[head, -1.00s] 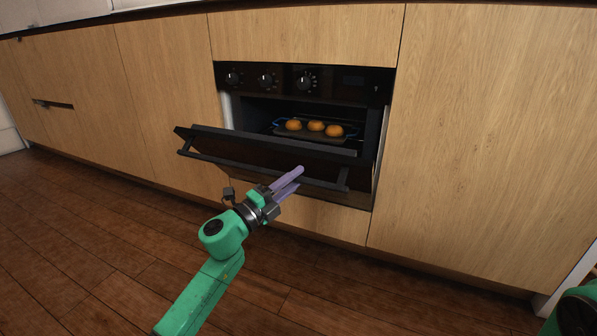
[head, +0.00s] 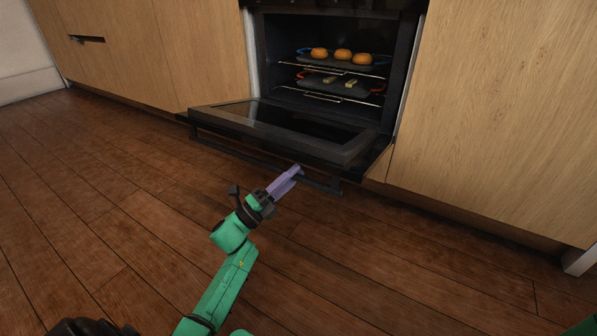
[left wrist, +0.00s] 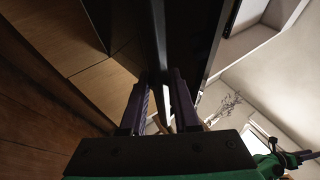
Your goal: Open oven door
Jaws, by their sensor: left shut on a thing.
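The oven door (head: 290,132) is swung far down and lies close to level in the head view, with its dark glass facing up. Its dark bar handle (head: 238,151) runs along the door's outer edge. My left gripper (head: 295,171), with purple fingers, is shut on the handle near its right end. In the left wrist view the two fingers (left wrist: 160,95) stand on either side of the dark bar, and the door (left wrist: 190,40) fills the upper middle.
Inside the oven, an upper tray (head: 345,63) holds three round buns (head: 343,55). A lower tray (head: 338,85) holds small pale pieces. Wooden cabinets (head: 490,110) flank the oven. The wooden floor (head: 120,200) in front is clear.

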